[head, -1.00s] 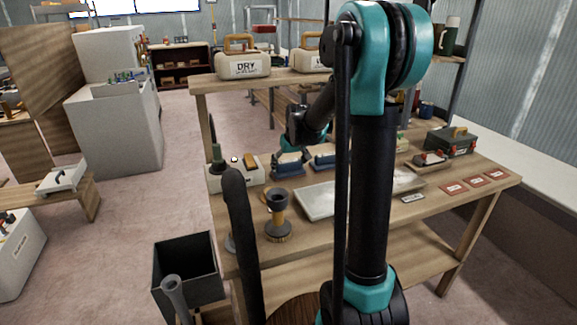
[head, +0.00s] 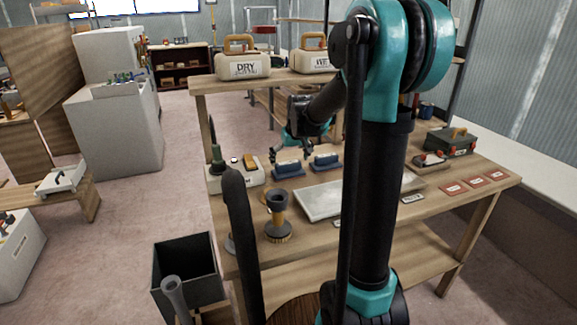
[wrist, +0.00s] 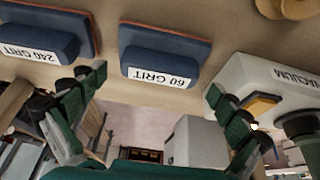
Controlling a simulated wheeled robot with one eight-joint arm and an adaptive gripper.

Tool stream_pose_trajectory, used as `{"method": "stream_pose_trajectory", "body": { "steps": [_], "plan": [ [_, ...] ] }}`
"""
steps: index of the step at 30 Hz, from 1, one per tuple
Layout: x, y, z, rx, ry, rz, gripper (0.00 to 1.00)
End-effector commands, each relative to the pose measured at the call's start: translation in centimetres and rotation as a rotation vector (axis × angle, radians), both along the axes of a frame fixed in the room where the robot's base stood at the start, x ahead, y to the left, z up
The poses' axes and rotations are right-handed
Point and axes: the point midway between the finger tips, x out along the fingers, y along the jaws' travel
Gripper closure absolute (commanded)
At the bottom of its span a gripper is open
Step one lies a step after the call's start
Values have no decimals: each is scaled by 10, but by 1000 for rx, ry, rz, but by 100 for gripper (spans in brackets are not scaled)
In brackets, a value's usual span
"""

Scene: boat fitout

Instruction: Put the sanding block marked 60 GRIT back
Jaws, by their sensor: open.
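The sanding block marked 60 GRIT (wrist: 165,55) is blue with a white label, upside down in the wrist view. In the head view it is the left of two blue blocks (head: 288,169), standing on the bench beside the vacuum box. My gripper (head: 290,151) is open and empty just above it. In the wrist view the fingers (wrist: 156,84) are spread apart, with the block in line with the gap between them and not held. A second blue block marked 240 GRIT (wrist: 42,42) stands beside it; in the head view it is on the right (head: 326,162).
The white VACUUM box (head: 226,180) stands left of the blocks. A pale flat panel (head: 318,203) lies in front. The DRY (head: 243,68) container stands on the shelf behind. A dark bin (head: 185,275) is on the floor.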

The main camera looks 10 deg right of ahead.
Motion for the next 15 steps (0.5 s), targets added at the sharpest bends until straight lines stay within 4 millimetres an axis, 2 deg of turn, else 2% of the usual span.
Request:
{"method": "stream_pose_trajectory", "body": {
  "steps": [3, 9, 15],
  "plan": [
    [-10, -2, 23, 0, 0, -1, 0],
    [-24, -5, 57, 0, 0, -1, 0],
    [-30, -6, 75, 0, 0, 0, 0]
  ]
}}
